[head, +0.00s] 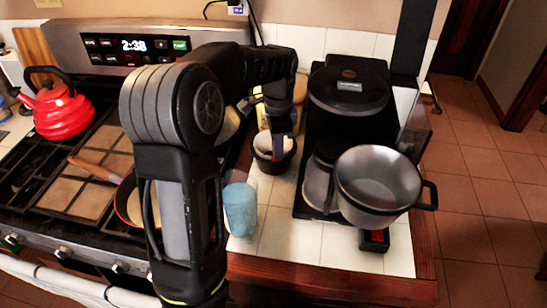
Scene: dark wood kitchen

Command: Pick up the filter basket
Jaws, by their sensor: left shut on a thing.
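The filter basket (262,163) is a small dark cup with a pale inside. It stands on or just above the white tiled counter, left of the coffee maker. My left arm reaches across the middle of the head view, and my left gripper (279,146) points down at the basket's right rim. The gripper is shut on the basket's rim. The fingers partly cover the basket, so whether its base touches the tiles is hard to tell. My right gripper is not in view.
The black coffee maker (347,88) stands right of the basket, with a metal pot (378,178) in front. A blue cup (240,208) stands near the counter's front. A yellowish container (299,92) is behind the basket. A red kettle (62,108) sits on the stove at left.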

